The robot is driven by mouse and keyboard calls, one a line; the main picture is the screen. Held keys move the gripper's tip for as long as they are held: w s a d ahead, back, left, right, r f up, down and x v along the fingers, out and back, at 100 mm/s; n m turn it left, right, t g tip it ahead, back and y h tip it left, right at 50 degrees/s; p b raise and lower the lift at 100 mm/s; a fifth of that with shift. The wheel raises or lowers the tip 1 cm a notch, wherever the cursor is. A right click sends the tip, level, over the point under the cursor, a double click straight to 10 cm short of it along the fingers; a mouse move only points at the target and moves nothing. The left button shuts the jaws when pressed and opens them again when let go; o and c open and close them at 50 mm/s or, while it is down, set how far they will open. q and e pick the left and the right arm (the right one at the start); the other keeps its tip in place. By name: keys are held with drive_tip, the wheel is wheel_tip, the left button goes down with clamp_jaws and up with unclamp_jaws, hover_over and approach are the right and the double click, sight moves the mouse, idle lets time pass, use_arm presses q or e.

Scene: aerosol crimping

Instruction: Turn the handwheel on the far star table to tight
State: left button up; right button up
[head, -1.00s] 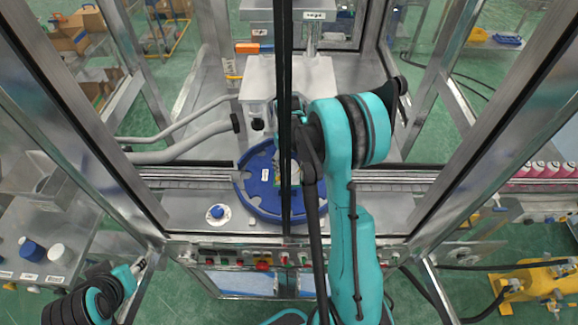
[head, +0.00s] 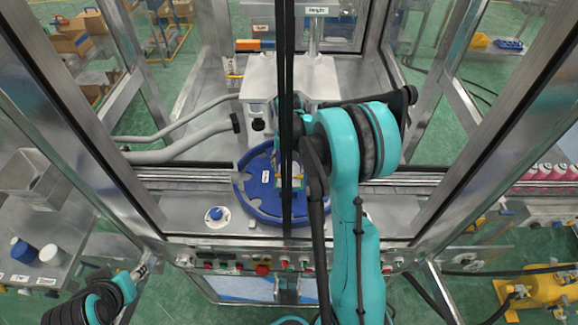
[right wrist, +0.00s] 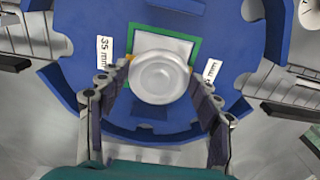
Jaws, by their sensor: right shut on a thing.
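In the right wrist view the blue plate (right wrist: 80,62) carries white labels, one reading "35 mm". My right gripper (right wrist: 160,80) is shut on a round pale piece (right wrist: 160,78), with a fingertip on each side. This piece stands over a green-bordered white square; I cannot tell whether it is the handwheel. In the head view the right gripper (head: 291,182) is partly hidden by the bar. My left gripper (head: 148,265) is at lower left, away from the table; its jaw state is unclear.
A white disc with a blue knob (head: 216,214) sits left of the star table. Metal frame posts and the upright bar surround my right arm. Grey curved pipes (head: 180,140) come in from the left. A button panel (head: 235,263) runs along the front.

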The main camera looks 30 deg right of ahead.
sight(289, 169)
idle(0.3)
drive_tip(key=o, duration=1.2)
drive_tip(key=shift+c, duration=0.2)
wheel_tip(289, 169, up, 12)
